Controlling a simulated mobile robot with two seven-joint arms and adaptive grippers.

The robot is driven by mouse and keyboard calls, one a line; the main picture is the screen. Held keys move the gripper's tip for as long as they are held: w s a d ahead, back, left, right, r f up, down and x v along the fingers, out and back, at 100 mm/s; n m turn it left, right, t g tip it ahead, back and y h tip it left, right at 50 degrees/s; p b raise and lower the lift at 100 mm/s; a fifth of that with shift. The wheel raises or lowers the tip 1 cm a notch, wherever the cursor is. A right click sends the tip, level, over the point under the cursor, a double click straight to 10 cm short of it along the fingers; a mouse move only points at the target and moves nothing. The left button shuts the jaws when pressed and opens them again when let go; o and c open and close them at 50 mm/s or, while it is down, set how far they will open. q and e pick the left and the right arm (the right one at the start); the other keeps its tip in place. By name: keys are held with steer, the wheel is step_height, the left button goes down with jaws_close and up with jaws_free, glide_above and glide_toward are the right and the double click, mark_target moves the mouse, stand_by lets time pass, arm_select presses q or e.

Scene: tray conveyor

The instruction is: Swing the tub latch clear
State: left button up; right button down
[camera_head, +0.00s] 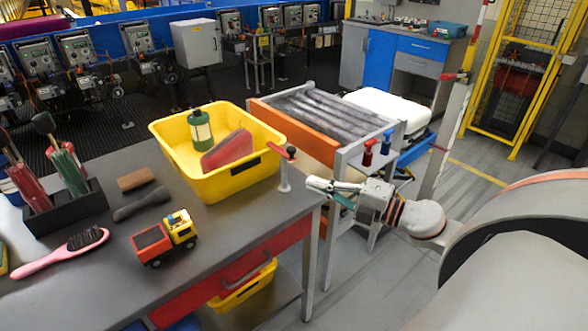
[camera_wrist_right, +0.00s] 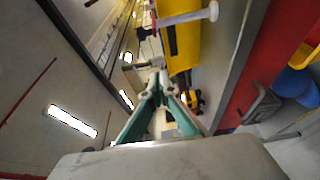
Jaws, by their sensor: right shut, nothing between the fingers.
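The yellow tub (camera_head: 215,184) stands on the grey workbench and also shows in the right wrist view (camera_wrist_right: 184,45). The tub latch (camera_head: 285,170) is a pale upright post at the tub's right corner, with a red arm on top. The red arm points left, toward the tub's rim; whether it touches the rim I cannot tell. The post also shows in the right wrist view (camera_wrist_right: 185,17). My right gripper (camera_head: 312,186), with green fingers, is shut and empty just right of the post, apparently apart from it. Its fingertips show in the wrist view (camera_wrist_right: 157,82). My left gripper is out of view.
A green canister (camera_head: 199,128) and a red block (camera_head: 227,152) are in the tub. A toy truck (camera_head: 164,238), brush (camera_head: 75,249) and tool holder (camera_head: 70,211) are on the bench. A roller conveyor (camera_head: 295,129) stands behind, with red and blue pegs on its near frame.

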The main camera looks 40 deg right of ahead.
stand_by(0.3)
steer(key=w, duration=0.9)
steer(key=shift+w+p, duration=0.25)
steer(key=shift+p, duration=0.2)
stand_by(0.4)
